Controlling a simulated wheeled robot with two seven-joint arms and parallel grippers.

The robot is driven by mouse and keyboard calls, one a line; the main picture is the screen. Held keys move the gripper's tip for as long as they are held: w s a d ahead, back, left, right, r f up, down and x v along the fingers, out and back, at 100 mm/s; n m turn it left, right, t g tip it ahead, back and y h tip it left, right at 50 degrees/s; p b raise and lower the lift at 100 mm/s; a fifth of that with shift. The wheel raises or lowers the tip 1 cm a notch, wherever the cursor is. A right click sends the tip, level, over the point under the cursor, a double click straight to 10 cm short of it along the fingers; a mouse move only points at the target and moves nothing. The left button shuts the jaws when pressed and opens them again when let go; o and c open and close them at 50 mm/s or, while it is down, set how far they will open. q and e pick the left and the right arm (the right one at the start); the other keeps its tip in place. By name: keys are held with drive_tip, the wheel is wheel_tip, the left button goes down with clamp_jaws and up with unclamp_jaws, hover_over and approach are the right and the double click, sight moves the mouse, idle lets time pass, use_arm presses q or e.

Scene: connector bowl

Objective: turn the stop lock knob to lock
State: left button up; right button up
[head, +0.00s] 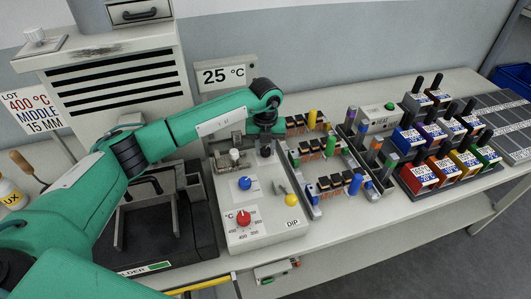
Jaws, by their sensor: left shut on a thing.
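My left arm reaches in from the left across the picture. Its dark gripper (266,150) points down at the back right of the white control box (270,232) marked DIP. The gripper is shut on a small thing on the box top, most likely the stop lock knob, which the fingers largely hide. I cannot read which way it is turned. A pale knob (235,156) stands just left of the gripper, apart from it. A blue knob (245,183) and a red dial (243,218) with temperature marks sit nearer the front. My right gripper is not in view.
A lever with a yellow ball (291,199) stands at the box's right. Boards with several connectors and coloured posts (327,183) lie to the right, then a rack of coloured bins (418,177). A 25 °C display (224,76) stands behind. The front right floor is clear.

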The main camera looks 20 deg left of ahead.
use_arm(q)
drive_tip(key=shift+f+m+b, duration=0.15)
drive_tip(key=shift+m+b, duration=0.25)
drive_tip(key=shift+m, duration=0.1)
drive_tip(key=m+b, duration=0.3)
drive_tip(key=m, duration=0.1)
drive_tip(key=shift+b, duration=0.35)
drive_tip(key=m+b, duration=0.2)
drive_tip(key=m, duration=0.2)
drive_tip(key=shift+r+m+b, duration=0.2)
drive_tip(key=shift+m+b, duration=0.1)
drive_tip(key=shift+b, duration=0.05)
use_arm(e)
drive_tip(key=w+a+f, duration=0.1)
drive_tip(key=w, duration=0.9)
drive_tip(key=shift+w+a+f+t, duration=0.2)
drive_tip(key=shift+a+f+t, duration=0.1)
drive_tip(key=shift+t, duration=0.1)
use_arm(q)
drive_tip(key=o, duration=1)
